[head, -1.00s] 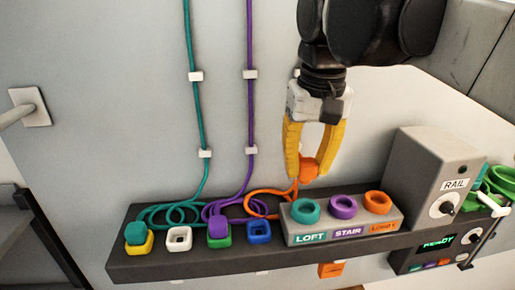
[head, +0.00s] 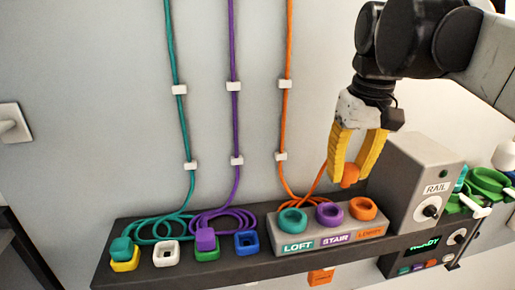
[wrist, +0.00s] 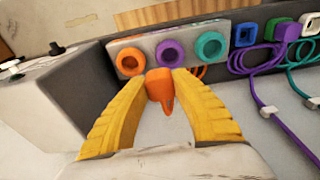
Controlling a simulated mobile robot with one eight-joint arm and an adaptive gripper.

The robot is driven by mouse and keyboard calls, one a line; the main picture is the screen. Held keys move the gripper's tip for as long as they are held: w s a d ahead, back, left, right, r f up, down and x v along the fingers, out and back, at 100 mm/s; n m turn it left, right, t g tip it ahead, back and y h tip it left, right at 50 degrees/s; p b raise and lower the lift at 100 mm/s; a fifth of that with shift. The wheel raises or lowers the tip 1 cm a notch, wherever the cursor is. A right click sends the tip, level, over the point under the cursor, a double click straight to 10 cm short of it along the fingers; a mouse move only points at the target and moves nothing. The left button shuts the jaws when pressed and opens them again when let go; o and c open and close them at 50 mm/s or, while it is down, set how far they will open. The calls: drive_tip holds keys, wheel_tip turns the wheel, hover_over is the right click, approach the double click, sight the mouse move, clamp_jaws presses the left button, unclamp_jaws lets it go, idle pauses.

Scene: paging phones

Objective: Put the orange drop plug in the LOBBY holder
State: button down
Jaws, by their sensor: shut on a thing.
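My gripper (head: 357,170) has yellow fingers shut on the orange drop plug (head: 350,174). The plug hangs between the fingertips, its orange cord trailing down to the left and up the wall. In the wrist view the plug (wrist: 159,88) sits between the fingers, in front of the holder block. The LOBBY holder (head: 363,208) is the orange ring at the right end of the grey block. It shows at the left end of the block in the wrist view (wrist: 130,62). The plug is above and slightly left of the LOBBY ring in the head view, apart from it.
The purple STAIR ring (head: 329,214) and teal LOFT ring (head: 293,221) are beside it, empty. A grey RAIL box (head: 408,175) stands close to the right. Teal (head: 121,247) and purple plugs (head: 206,239) sit in seats on the dark shelf (head: 185,268).

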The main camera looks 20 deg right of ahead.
drive_tip(key=d, duration=0.5)
drive_tip(key=shift+s+d, duration=0.3)
drive_tip(key=shift+d, duration=0.05)
